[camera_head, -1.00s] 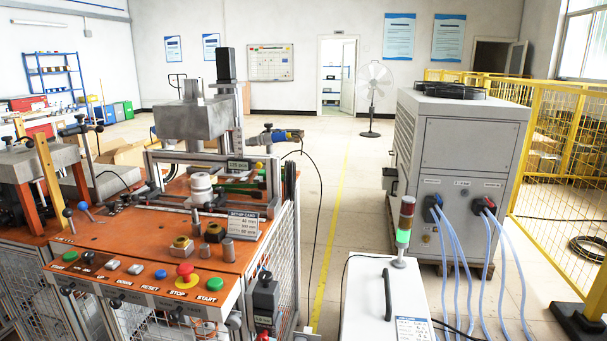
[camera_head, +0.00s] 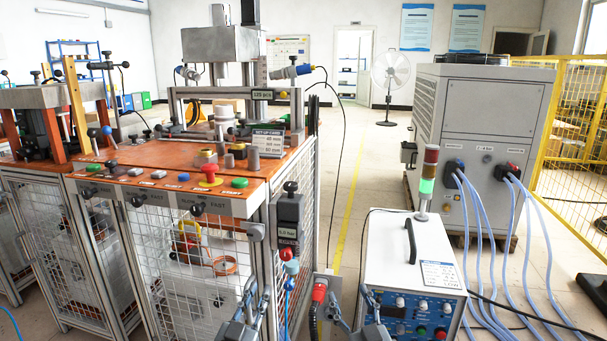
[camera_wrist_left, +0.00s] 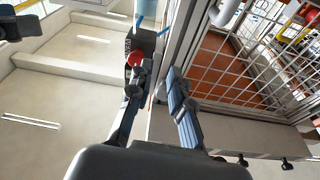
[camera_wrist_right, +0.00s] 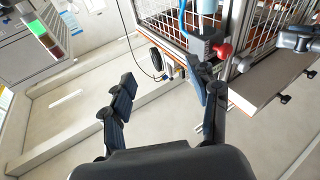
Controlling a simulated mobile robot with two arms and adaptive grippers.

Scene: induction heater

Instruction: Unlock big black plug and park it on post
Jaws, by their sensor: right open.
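My left gripper (camera_head: 252,304) is at the bottom of the head view, in front of the machine's right corner. Its fingers are apart and empty in the left wrist view (camera_wrist_left: 157,88). My right gripper (camera_head: 351,304) is open and empty, between the machine and the white control box; it also shows in the right wrist view (camera_wrist_right: 167,90). A red-collared connector (camera_head: 320,290) with a black lower part sits between the two grippers, against a grey plate. I cannot tell whether it is the big black plug. I cannot make out the parking post.
The machine's wire-mesh side (camera_head: 310,200) stands close to the grippers, with a dark regulator box (camera_head: 290,215) on its corner. The white control box (camera_head: 412,262) stands to the right. The chiller (camera_head: 485,120) with blue hoses is behind it.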

